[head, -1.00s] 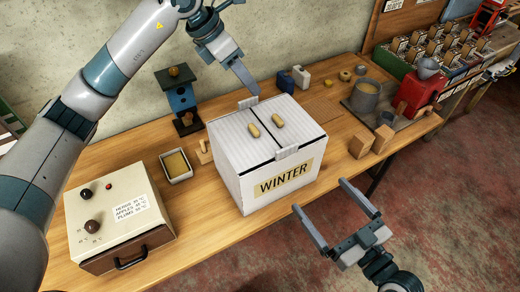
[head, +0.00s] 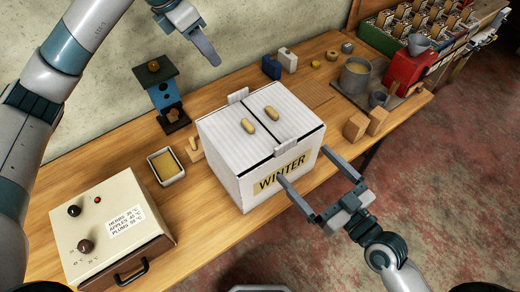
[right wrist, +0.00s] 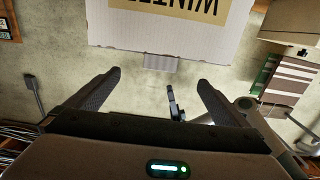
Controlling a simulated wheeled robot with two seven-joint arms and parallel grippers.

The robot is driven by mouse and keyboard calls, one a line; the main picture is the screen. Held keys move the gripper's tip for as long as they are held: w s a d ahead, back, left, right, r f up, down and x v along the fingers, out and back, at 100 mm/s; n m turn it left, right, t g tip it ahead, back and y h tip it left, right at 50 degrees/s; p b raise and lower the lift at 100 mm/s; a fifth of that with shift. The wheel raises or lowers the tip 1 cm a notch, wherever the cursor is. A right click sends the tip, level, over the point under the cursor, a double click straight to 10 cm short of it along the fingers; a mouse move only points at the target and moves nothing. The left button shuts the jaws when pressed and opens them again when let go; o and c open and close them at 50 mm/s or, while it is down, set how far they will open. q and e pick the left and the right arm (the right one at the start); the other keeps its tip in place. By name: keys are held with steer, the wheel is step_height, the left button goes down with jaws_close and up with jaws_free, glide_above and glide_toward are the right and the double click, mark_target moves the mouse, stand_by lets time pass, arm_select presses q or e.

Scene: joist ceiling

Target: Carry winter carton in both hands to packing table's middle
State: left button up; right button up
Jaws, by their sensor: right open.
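The white winter carton (head: 250,182), labelled WINTER, stands upright on a wooden bench (head: 110,160). It has a tab on the far lid edge (head: 237,95) and one on the near edge (head: 286,147). My right gripper (head: 304,166) is open at the carton's labelled near side, with nothing between its fingers. In the right wrist view the carton (right wrist: 165,35) appears upside down, its tab (right wrist: 162,62) ahead of the open fingers (right wrist: 158,80). My left gripper (head: 207,48) hangs beyond the carton's far side, apart from it; only one finger shows clearly.
A cream box with knobs (head: 110,235) and a small tray (head: 166,166) stand left of the carton. Wooden blocks (head: 366,122), a pot (head: 356,75) and a red grinder (head: 408,68) are at the right.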

mark_target(266, 123)
arm_select(q)
steer(key=x, duration=1.7)
steer(key=shift+f, duration=0.25)
arm_select(e)
steer(key=x, duration=1.7)
steer(key=shift+w+a+f, duration=0.1)
steer(key=shift+w+a, duration=0.05)
steer(key=shift+w, duration=0.05)
arm_select(q)
steer(key=shift+a, duration=0.1)
jaws_close()
arm_select(e)
steer(key=c, duration=1.7)
